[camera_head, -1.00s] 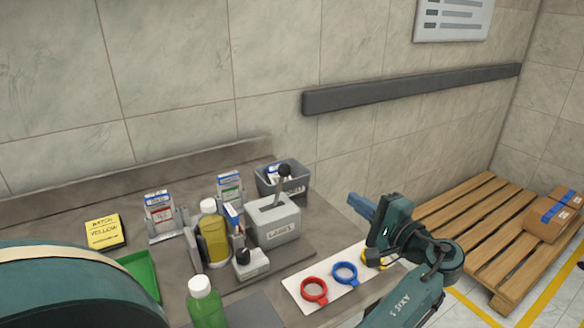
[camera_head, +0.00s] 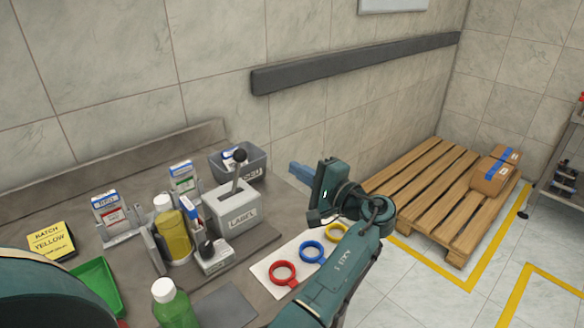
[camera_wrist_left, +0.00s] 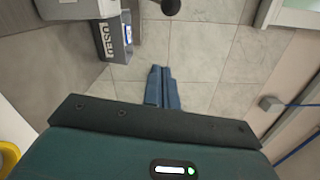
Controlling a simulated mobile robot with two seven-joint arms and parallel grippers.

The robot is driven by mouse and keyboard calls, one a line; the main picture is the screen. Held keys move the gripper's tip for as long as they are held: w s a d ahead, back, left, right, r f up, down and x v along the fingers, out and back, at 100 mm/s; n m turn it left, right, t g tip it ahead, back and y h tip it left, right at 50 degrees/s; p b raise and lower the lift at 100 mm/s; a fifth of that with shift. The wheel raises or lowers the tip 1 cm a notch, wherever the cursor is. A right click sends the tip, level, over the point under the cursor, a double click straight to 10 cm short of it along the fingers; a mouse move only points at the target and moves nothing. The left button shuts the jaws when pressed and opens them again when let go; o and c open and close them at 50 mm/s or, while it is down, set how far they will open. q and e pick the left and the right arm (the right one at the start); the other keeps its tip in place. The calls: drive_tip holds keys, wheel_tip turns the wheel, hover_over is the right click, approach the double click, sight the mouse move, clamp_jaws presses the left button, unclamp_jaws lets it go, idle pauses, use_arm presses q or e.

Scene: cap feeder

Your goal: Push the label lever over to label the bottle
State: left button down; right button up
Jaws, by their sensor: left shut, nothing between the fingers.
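The label lever (camera_head: 238,163) is a grey rod with a black knob, standing up with a slight rightward lean from the grey LABEL box (camera_head: 238,213). Its dark knob (camera_wrist_left: 171,6) shows at the top edge of the left wrist view. A yellow bottle (camera_head: 175,237) with a white cap stands upright in a holder left of the box. My left gripper (camera_head: 299,173) has blue fingers, shut and empty. It is in the air to the right of the lever, apart from it, fingers pointing left. The shut fingers (camera_wrist_left: 162,88) also show in the left wrist view. My right gripper is out of view.
A grey USED bin (camera_head: 251,176) stands behind the LABEL box. A small device (camera_head: 214,257) with a black knob sits in front. Coloured rings lie on a white mat (camera_head: 262,268). A green bottle (camera_head: 176,307) stands at the front. A wooden pallet (camera_head: 420,190) is on the floor at right.

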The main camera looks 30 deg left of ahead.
sight(237, 177)
use_arm(q)
drive_tip(key=a+p, duration=0.3)
drive_tip(key=a, duration=0.6)
drive_tip(key=shift+s+a+r, duration=0.25)
drive_tip(key=shift+s+r, duration=0.1)
drive_tip(key=shift+r, duration=0.1)
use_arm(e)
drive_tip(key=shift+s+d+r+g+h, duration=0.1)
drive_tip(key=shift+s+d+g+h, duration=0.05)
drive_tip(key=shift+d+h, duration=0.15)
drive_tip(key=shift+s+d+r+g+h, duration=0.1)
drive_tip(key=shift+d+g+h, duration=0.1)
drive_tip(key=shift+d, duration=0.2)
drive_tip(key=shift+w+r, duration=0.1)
use_arm(q)
drive_tip(key=shift+a, duration=0.1)
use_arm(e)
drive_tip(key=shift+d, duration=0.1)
